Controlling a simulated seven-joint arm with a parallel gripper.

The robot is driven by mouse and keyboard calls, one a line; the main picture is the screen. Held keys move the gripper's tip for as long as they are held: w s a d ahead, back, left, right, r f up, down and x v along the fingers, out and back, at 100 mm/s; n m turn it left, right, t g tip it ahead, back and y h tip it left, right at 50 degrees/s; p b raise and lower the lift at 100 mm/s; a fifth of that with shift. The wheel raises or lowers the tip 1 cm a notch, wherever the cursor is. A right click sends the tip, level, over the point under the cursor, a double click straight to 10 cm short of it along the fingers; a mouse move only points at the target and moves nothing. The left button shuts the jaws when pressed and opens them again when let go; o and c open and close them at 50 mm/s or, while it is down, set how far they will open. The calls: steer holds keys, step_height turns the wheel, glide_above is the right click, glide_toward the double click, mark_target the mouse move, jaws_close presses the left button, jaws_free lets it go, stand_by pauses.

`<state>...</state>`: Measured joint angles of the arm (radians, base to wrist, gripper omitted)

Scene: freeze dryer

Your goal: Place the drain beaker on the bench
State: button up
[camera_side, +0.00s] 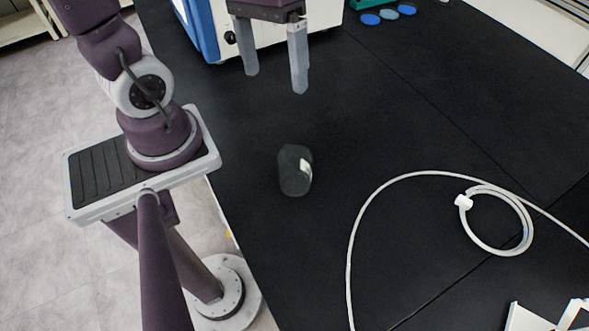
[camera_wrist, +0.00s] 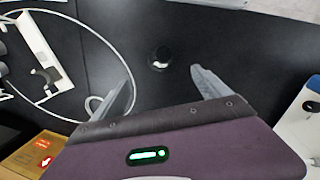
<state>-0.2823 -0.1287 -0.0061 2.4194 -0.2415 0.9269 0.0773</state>
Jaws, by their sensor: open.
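The drain beaker (camera_side: 294,172) is a clear, dark-looking vessel with a white patch on its side. It stands upright on the black bench (camera_side: 420,120), near the bench's left edge in the side view. In the wrist view the beaker (camera_wrist: 159,58) shows small, beyond the fingertips and between their lines. My gripper (camera_side: 275,82) is open and empty, with both grey fingers pointing down. It is above the bench and apart from the beaker, toward the freeze dryer. The open fingers also show in the wrist view (camera_wrist: 160,82).
The white and blue freeze dryer (camera_side: 262,38) stands at the back, behind my gripper. A white hose (camera_side: 352,240) curves and coils on the bench right of the beaker. Blue round pieces (camera_side: 370,19) sit at the back. The bench around the beaker is clear.

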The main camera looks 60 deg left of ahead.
step_height(320, 180, down, 11)
steer(key=w+a+n+g+h, duration=0.3)
steer(key=n+h, duration=0.3)
steer(key=n+t+h, duration=0.3)
steer(key=n+h, duration=0.3)
steer(key=n, duration=0.2)
glide_toward(302, 182)
steer(key=shift+w+a+f, duration=0.1)
steer(key=shift+w+a, duration=0.25)
steer(key=shift+s+d+f, duration=0.1)
steer(key=shift+d+f, duration=0.05)
steer(key=shift+f, duration=0.15)
steer(key=x, duration=0.7)
steer(key=shift+s, duration=0.15)
steer(key=shift+r, duration=0.15)
steer(key=c, duration=1.7)
